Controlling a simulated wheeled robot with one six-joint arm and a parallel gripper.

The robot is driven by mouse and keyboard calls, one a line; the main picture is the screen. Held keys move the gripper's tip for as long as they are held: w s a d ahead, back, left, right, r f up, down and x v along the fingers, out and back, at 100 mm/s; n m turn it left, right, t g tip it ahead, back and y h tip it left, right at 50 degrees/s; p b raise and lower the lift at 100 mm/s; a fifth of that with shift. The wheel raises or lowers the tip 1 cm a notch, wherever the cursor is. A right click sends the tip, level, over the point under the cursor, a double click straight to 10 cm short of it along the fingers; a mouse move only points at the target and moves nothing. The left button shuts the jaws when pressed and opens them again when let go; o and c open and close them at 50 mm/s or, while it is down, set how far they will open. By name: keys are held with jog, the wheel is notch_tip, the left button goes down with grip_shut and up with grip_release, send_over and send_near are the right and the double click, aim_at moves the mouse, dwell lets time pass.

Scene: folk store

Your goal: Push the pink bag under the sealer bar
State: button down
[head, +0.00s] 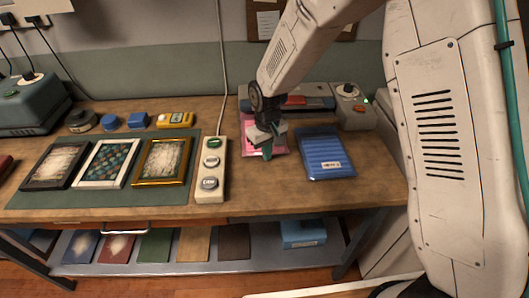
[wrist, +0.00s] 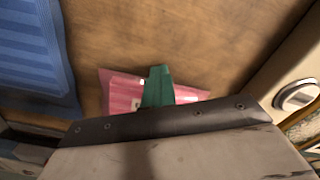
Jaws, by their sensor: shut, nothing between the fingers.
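The pink bag (head: 279,149) lies on the wooden workbench, partly hidden behind my gripper in the head view. It also shows in the wrist view (wrist: 122,93), where it is striped pink with a pale label. My gripper (head: 267,153) is shut and empty, its green fingertips (wrist: 158,85) together over the bag; I cannot tell whether they touch it. My arm hides part of the sealer.
A blue ribbed bag (head: 324,155) lies right of the pink bag. A beige button strip (head: 212,170) stands to the left, with framed pictures (head: 107,162) on a green mat beyond it. A yellow device (head: 176,119) sits at the back. Bare wood lies in front.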

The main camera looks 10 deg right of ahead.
jog(key=shift+s, duration=0.15)
jog(key=shift+s, duration=0.8)
notch_tip(320, 180, up, 8)
dwell(0.5)
dwell(0.3)
jog(key=s+d+r+m, duration=0.2)
jog(key=s+d+r, duration=0.4)
jog(key=s, duration=0.4)
jog(key=s+d+r+m+t, duration=0.1)
jog(key=s+d+r, duration=0.5)
jog(key=s, duration=0.3)
jog(key=s+d+r+m, duration=0.2)
jog(key=s+d+r, duration=0.4)
jog(key=s, duration=0.4)
jog(key=shift+s+d+r+m, duration=0.25)
jog(key=shift+s+d+m, duration=0.05)
jog(key=shift+d, duration=0.6)
